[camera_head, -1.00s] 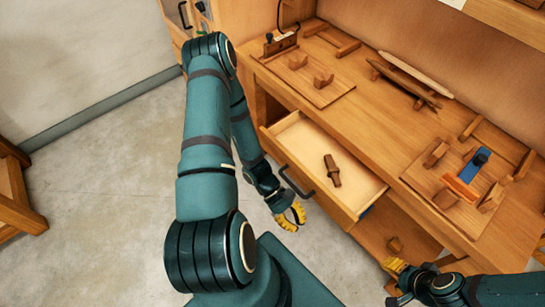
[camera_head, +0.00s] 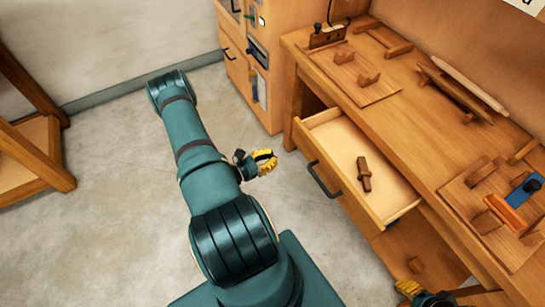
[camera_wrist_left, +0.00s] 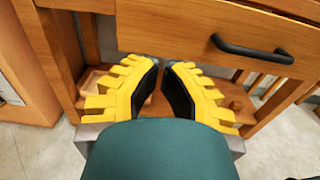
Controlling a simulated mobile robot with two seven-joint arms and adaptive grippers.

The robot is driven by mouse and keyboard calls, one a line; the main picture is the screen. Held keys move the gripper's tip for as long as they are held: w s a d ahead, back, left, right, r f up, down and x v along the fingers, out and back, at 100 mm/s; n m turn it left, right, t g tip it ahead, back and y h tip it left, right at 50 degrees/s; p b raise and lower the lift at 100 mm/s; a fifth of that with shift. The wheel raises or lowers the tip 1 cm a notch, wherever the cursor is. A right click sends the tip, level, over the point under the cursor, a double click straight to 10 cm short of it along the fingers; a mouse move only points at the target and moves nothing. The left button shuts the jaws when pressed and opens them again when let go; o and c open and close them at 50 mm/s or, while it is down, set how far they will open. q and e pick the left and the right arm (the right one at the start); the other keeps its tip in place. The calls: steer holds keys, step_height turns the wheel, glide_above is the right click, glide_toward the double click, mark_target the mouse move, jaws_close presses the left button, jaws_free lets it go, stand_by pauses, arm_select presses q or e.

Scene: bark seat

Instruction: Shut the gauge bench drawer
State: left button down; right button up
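The gauge bench drawer (camera_head: 340,152) stands open, pulled out from under the bench top. Its dark bar handle (camera_head: 325,180) is on the front. A brown wooden piece (camera_head: 364,175) lies inside. My left gripper (camera_head: 266,162) has yellow fingers and is left of the drawer front, clear of the handle. In the left wrist view, the fingertips (camera_wrist_left: 162,66) nearly meet with nothing between them; the drawer front (camera_wrist_left: 190,25) and handle (camera_wrist_left: 252,48) lie beyond, up and to the right. My right gripper (camera_head: 408,289) shows only partly at the bottom right, near the lower shelf.
The bench top (camera_head: 420,135) carries wooden fixtures, long rods and a blue-and-orange piece (camera_head: 518,190). A cabinet (camera_head: 255,75) stands left of the bench. A wooden frame (camera_head: 40,150) is at the far left. The concrete floor between is clear.

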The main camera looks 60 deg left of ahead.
mark_target(303, 143)
arm_select(q)
steer(key=w, duration=0.3)
steer(key=w+b, duration=0.1)
steer(key=w, duration=0.3)
steer(key=w+d, duration=0.1)
steer(key=w, duration=0.3)
arm_select(e)
steer(key=shift+w+f, duration=0.15)
steer(key=shift+f, duration=0.65)
